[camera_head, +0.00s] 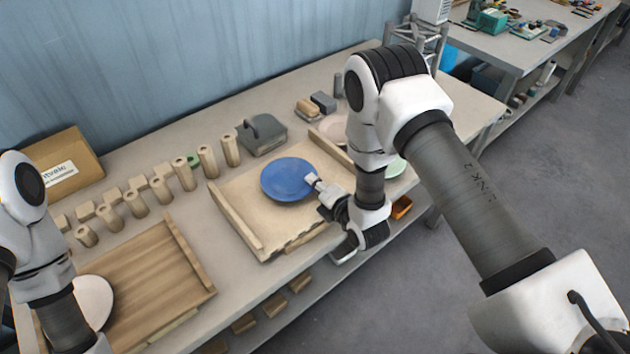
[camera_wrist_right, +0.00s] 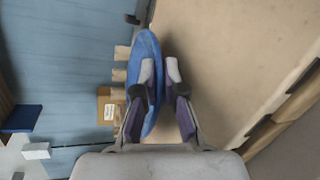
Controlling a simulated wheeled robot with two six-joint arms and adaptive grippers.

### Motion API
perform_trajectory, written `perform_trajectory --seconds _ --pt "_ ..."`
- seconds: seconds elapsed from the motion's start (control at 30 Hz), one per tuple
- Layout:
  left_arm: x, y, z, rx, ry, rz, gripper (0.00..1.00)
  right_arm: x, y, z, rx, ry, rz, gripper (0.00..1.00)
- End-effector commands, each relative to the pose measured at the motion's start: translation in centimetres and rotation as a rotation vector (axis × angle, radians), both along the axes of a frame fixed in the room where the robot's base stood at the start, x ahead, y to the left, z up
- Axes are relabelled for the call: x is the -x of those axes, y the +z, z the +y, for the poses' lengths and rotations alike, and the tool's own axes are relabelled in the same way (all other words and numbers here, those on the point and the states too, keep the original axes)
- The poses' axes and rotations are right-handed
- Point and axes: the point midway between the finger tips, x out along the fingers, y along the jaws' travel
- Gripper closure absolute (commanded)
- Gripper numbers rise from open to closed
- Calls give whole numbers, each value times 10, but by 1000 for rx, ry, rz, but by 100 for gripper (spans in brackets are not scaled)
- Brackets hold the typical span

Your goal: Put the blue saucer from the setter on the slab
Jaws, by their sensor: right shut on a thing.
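The blue saucer (camera_head: 287,181) shows over the pale wooden board with raised side rails (camera_head: 240,222) in the middle of the table. My right gripper (camera_head: 313,181) is shut on its near right edge. In the right wrist view the blue saucer (camera_wrist_right: 146,62) is seen nearly edge-on at the fingers (camera_wrist_right: 160,72), with the pale board (camera_wrist_right: 215,60) to the right. I cannot tell whether the saucer touches the board. My left arm is at the left edge and its gripper is out of view. I cannot tell which board is the setter or the slab.
A striped wooden board (camera_head: 160,280) stands at the left with a white plate (camera_head: 95,299) by it. Several wooden posts (camera_head: 160,190) line the back. A grey block (camera_head: 262,134) and a cardboard box (camera_head: 66,164) stand behind. Pale dishes are partly hidden by my right arm.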

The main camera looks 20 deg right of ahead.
Motion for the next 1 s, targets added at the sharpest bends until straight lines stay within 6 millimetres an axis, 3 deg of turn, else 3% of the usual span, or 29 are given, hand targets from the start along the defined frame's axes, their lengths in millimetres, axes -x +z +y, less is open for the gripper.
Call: perform_trajectory --seconds 0.2,0.23,0.6,0.77,1.0 --pt "0 -5 0 0 0 0 60 0 -5 0 0 0 0 100" --pt "0 -4 0 0 0 1 60 0 -4 0 0 0 0 80" --pt "0 3 0 0 0 0 60 1 4 0 -1 -1 1 80" --pt "0 13 0 0 0 0 60 29 12 -6 -2 -2 5 80" --pt "0 31 0 0 0 0 60 88 28 -19 -1 -2 6 80"
